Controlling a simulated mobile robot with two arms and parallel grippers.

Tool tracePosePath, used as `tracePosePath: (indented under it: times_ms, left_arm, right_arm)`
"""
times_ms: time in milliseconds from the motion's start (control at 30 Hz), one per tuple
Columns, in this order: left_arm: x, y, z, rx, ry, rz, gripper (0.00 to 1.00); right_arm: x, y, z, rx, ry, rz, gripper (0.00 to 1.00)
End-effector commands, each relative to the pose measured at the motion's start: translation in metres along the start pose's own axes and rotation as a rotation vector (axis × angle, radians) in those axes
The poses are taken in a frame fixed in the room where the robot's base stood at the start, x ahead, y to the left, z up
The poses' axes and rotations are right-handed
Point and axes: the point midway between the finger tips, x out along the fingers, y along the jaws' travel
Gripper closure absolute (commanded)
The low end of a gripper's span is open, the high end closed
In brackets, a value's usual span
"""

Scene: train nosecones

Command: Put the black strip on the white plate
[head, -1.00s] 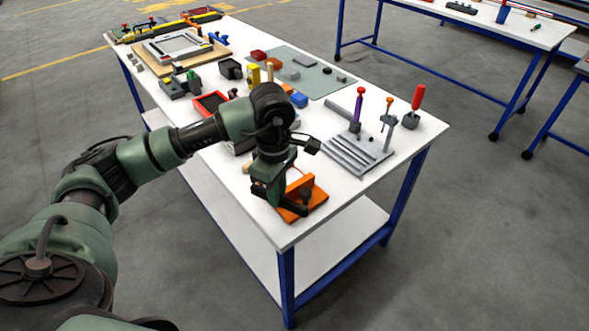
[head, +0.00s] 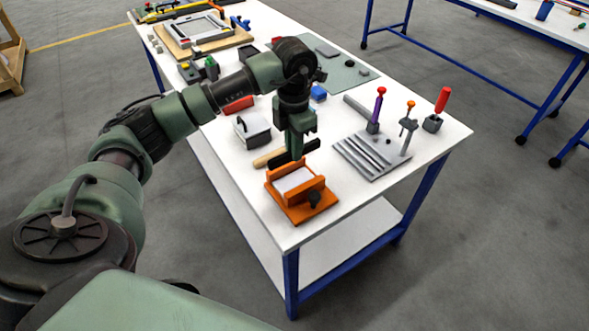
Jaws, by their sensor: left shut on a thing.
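My left gripper (head: 294,155) points down just behind the orange fixture. It is shut on the black strip (head: 310,147), a dark bar running crosswise at the fingertips. The strip appears slightly above the table; the exact gap is hard to tell. The white plate (head: 294,180) lies in the orange fixture (head: 309,207), between its raised orange walls. The strip is behind the plate and apart from it. A black knob (head: 314,198) sits at the fixture's front right. The fingertips are partly hidden by the gripper body. My right gripper is not in view.
A tan handle (head: 266,158) lies left of the gripper, near a grey box (head: 252,130). A grey slotted block (head: 372,155) and upright tools with purple, orange and red handles (head: 443,98) stand right. White tabletop (head: 247,190) is clear left of the fixture.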

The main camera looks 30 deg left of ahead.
Motion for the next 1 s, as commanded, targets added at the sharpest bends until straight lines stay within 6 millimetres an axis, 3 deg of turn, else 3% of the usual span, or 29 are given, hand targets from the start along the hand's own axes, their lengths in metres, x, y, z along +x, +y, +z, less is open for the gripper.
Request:
tracePosePath:
  times_ms: [133,600,1000]
  left_arm:
    - [0.031,-0.001,-0.001,0.002,0.004,-0.002,1.0]
    - [0.086,-0.001,0.0,0.002,0.0,-0.001,1.0]
    - [0.095,0.0,0.0,0.003,-0.001,0.001,1.0]
  right_arm:
    - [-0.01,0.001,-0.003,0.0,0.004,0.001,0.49]
    - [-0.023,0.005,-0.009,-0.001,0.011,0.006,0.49]
    - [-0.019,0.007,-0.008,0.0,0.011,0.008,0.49]
